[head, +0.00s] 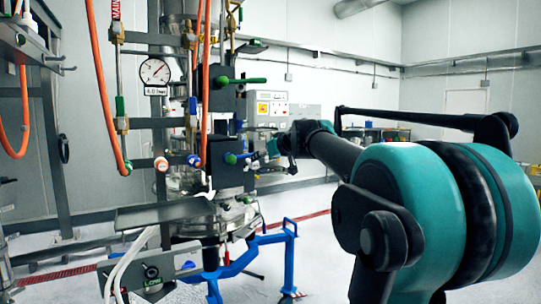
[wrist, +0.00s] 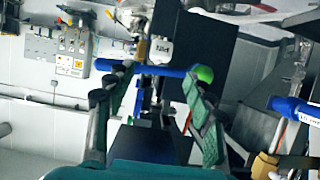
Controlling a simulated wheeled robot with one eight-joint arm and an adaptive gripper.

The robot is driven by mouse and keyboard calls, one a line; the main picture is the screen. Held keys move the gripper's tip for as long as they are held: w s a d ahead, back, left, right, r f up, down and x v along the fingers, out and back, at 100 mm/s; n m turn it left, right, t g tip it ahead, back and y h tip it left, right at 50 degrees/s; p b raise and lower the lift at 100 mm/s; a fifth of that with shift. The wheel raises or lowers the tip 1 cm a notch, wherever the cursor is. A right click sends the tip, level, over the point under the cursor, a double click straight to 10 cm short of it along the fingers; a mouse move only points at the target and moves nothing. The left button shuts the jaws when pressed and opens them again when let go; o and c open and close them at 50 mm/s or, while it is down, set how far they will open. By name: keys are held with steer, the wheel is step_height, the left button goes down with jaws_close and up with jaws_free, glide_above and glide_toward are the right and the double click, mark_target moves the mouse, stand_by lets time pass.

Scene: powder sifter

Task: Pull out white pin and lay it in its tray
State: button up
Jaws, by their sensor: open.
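My gripper (head: 275,146) is open and empty, beside the right side of the sifter's dark block column. In the wrist view its two green-padded fingers (wrist: 148,90) stand apart. A blue rod with a green round end (wrist: 205,73) crosses the view just beyond the fingertips; I see no grip on it. A white cylindrical part with lettering (wrist: 160,52) shows behind the rod; I cannot tell if it is the white pin. A white piece with an orange end (head: 161,163) shows in the head view, left of the column. I cannot clearly identify the pin's tray.
A grey sloping metal plate (head: 165,213) juts from the sifter. A green handle (head: 240,81) sticks out above my gripper. Orange hoses (head: 101,85) hang at the left. A blue frame (head: 289,255) stands below. Another blue labelled rod (wrist: 292,107) is at the right in the wrist view.

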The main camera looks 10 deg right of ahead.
steer(key=x, duration=0.9)
steer(key=shift+f, duration=0.1)
steer(key=shift+c, duration=0.5)
jaws_close()
steer(key=s+d, duration=0.2)
steer(key=s, duration=0.6)
steer(key=shift+s+d, duration=0.4)
stand_by(3.3)
steer(key=shift+s+d, duration=0.3)
steer(key=shift+s, duration=0.6)
steer(key=shift+s+d, duration=0.3)
steer(key=shift+s, duration=0.6)
steer(key=shift+s+d, duration=0.3)
steer(key=shift+s, duration=0.65)
